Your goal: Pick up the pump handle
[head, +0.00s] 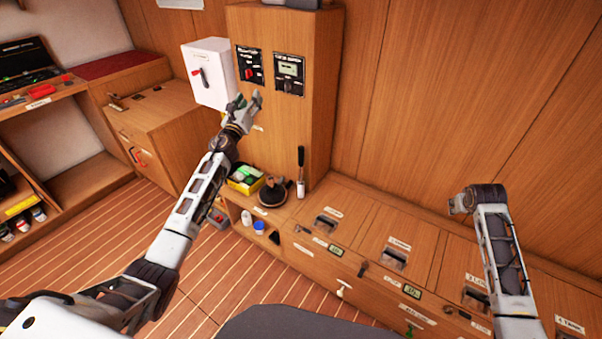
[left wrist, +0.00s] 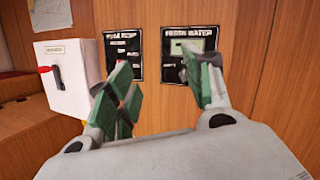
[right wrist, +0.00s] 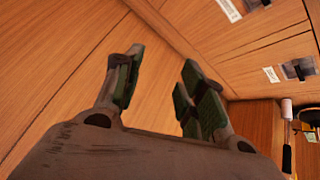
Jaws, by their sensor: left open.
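A slim upright piece with a black upper shaft and a white lower part (head: 301,188), which looks like the pump handle, stands on the low wooden ledge against the tall cabinet. A similar white and black piece (right wrist: 287,108) shows at the right edge of the right wrist view. A round black fitting (head: 272,192) sits to its left. My left gripper (head: 248,98) is open and empty, raised in front of the cabinet panels, well above the handle; its fingers (left wrist: 163,82) are apart. My right gripper (right wrist: 163,60) is open and empty, far right of the handle.
A white box with a red switch (head: 208,73) and two black panels (head: 289,73) are close to my left gripper. A yellow box (head: 243,186) sits left of the round fitting. Wooden lockers with latches (head: 390,258) run along the right wall.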

